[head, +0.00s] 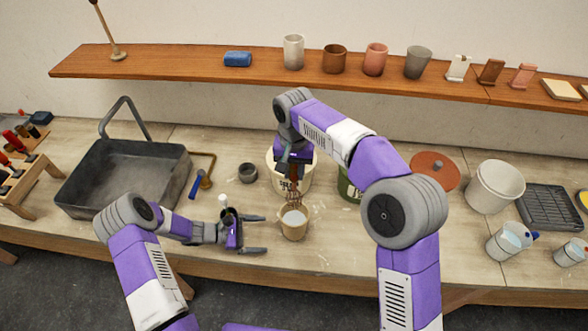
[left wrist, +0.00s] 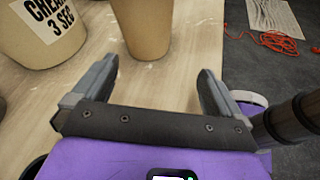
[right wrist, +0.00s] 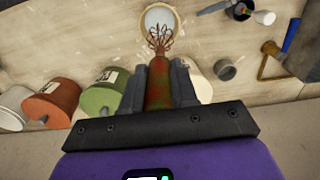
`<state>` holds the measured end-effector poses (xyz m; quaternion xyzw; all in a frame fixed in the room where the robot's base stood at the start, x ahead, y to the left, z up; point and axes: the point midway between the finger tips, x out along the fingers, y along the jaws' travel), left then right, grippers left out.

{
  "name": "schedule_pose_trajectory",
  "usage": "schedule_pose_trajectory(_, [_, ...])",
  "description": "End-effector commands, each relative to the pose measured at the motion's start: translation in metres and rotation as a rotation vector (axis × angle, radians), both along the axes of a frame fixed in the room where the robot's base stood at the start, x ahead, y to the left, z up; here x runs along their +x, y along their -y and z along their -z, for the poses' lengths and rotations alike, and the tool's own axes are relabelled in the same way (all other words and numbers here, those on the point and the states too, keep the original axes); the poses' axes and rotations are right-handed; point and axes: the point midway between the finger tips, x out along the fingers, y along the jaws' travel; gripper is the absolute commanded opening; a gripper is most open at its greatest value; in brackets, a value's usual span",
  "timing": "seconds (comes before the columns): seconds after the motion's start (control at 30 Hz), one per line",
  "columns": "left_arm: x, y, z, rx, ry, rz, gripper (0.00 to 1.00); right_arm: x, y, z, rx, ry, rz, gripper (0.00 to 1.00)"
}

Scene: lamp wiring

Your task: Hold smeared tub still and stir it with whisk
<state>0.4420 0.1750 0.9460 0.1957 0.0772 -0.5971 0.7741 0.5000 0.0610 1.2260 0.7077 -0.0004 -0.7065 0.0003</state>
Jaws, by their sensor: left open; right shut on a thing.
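The small tan tub (head: 293,226) stands upright on the bench, with pale contents inside. It also shows in the left wrist view (left wrist: 147,30) and from above in the right wrist view (right wrist: 158,18). My left gripper (head: 262,232) is open and empty. Its fingers point at the tub, which lies just beyond the fingertips in the left wrist view. My right gripper (head: 290,160) is shut on the whisk's red-brown handle (right wrist: 158,88). The whisk (head: 289,192) points down, its wire loops close to the tub's rim. I cannot tell whether the loops are inside.
A white labelled bucket (head: 305,178) and a green can (head: 350,188) stand behind the tub. A small dark cup (head: 248,172) and a grey basin (head: 125,175) are to the left. Bench in front is clear.

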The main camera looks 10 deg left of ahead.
Motion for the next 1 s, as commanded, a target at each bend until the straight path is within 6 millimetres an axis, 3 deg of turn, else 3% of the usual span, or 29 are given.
schedule_pose_trajectory(0.2, [0.022, 0.009, 0.001, -0.101, -0.148, -0.062, 1.0, 0.0, 0.0, 0.0, 0.0, 0.0, 0.0, 0.0])
schedule_pose_trajectory(0.47, [0.03, 0.022, 0.004, -0.126, -0.19, -0.075, 1.0, 0.0, 0.0, 0.0, 0.0, 0.0, 0.0, 0.0])
schedule_pose_trajectory(1.0, [0.05, 0.089, 0.026, -0.125, -0.189, -0.074, 1.0, 0.0, 0.0, 0.0, 0.0, 0.0, 0.0, 0.0])
